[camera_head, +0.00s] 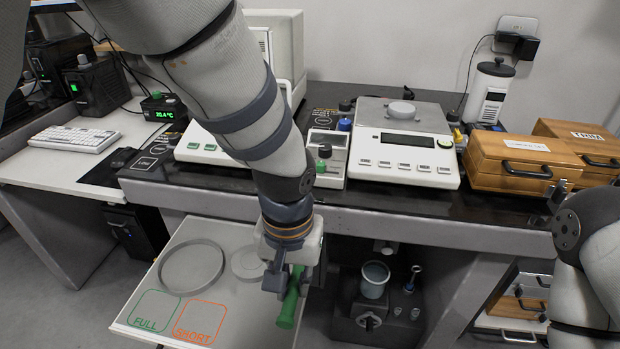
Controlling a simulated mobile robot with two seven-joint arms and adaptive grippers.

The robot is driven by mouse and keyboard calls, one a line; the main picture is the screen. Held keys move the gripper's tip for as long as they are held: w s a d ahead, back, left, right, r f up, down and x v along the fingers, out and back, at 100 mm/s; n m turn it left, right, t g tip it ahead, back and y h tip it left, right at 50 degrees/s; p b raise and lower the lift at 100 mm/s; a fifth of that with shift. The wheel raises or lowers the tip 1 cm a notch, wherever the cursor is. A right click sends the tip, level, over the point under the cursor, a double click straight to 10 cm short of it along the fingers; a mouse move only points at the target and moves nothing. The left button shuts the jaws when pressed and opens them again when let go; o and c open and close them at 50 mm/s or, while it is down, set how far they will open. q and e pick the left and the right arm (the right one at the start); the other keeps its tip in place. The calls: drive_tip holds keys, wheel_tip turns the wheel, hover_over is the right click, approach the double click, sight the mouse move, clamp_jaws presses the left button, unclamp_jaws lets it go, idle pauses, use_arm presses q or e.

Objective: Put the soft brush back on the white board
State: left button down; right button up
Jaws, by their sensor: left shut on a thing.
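The white board (258,322) is a pale pull-out surface below the dark table. It has a green FULL outline, an orange SHORT outline and round grey rings. My left gripper (284,283) points down over the board's right side and is shut on a green-handled thing, which I take to be the soft brush (289,309). The green handle is tilted and its lower end points toward the front. Its bristles are hidden, and I cannot tell whether it touches the board.
A balance (403,152) and a small control box (327,158) stand on the dark table above. Wooden boxes (515,164) stand at the right. A dark unit with a grey cup (374,280) is just right of the board. The board's front middle is clear.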

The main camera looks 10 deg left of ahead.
sight(279, 309)
use_arm(q)
drive_tip(key=a+f, duration=0.1)
drive_tip(key=f, duration=0.1)
drive_tip(key=a+f, duration=0.1)
drive_tip(key=f, duration=0.1)
drive_tip(key=shift+w+a, duration=0.35)
drive_tip(key=shift+a+f+b, duration=0.15)
drive_tip(key=shift+f+b, duration=0.1)
drive_tip(key=shift+f, duration=0.75)
drive_tip(key=shift+a+f+b, duration=0.15)
drive_tip(key=shift+f+b, duration=0.1)
drive_tip(key=shift+f, duration=0.7)
drive_tip(key=c, duration=1.5)
unclamp_jaws()
drive_tip(key=shift+c, duration=0.2)
use_arm(e)
drive_tip(key=shift+s+f+g, duration=0.3)
drive_tip(key=shift+s+f, duration=0.5)
drive_tip(key=shift+s, duration=0.1)
use_arm(q)
wheel_tip(279, 309, up, 13)
drive_tip(key=p, duration=0.2)
drive_tip(key=shift+f, duration=0.2)
use_arm(e)
drive_tip(key=shift+w+r+t, duration=0.5)
drive_tip(key=shift+w+r, duration=0.65)
drive_tip(key=shift+w, duration=0.05)
use_arm(q)
drive_tip(key=shift+f, duration=0.1)
drive_tip(key=shift+s, duration=0.1)
